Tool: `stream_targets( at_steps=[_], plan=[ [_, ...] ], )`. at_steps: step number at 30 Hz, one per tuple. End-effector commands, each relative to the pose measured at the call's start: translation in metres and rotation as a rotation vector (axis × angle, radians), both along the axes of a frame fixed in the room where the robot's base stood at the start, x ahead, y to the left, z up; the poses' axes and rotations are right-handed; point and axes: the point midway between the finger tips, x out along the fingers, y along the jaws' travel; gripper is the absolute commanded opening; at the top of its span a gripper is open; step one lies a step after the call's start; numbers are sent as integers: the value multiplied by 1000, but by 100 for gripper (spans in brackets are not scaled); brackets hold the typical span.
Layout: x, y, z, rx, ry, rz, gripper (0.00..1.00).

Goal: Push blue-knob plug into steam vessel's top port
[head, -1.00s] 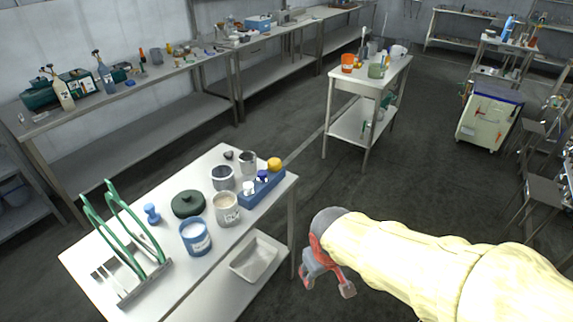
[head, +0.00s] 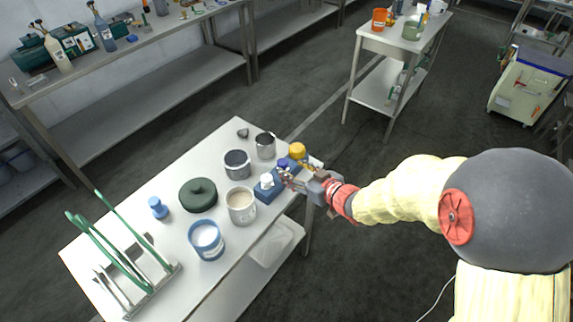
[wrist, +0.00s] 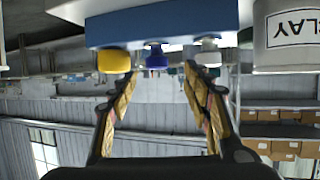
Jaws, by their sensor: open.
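The blue-knob plug (head: 282,164) sits in a blue rack (head: 265,194) at the table's right edge, between a white knob (head: 267,180) and a yellow knob (head: 297,150). My gripper (head: 287,178) is open and level beside the rack. The wrist view is upside down; there the blue knob (wrist: 156,58) lies ahead, between the open fingertips (wrist: 160,70). I cannot tell whether they touch it. I cannot tell which vessel is the steam one: grey metal vessels (head: 237,165) (head: 265,146) and labelled pots stand left of the rack. No port is readable.
A cream-filled pot (head: 241,207), a blue pot (head: 206,240), a dark green lid (head: 198,196), a small blue piece (head: 158,208) and a green-handled rack (head: 125,275) share the table. A white tray (head: 272,243) lies on the lower shelf.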

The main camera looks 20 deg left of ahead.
Motion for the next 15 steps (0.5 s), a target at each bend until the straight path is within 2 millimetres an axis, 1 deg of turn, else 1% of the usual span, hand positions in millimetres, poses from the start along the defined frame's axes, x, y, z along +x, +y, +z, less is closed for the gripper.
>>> stream_targets(
  at_steps=[3, 8, 12, 15],
  plan=[
    [7, 10, -8, -2, 1, 2, 49],
    [18, 20, -13, -2, 0, -1, 49],
    [33, 34, -20, -3, -1, 0, 49],
    [40, 43, -24, -2, 2, 0, 49]
  ],
)
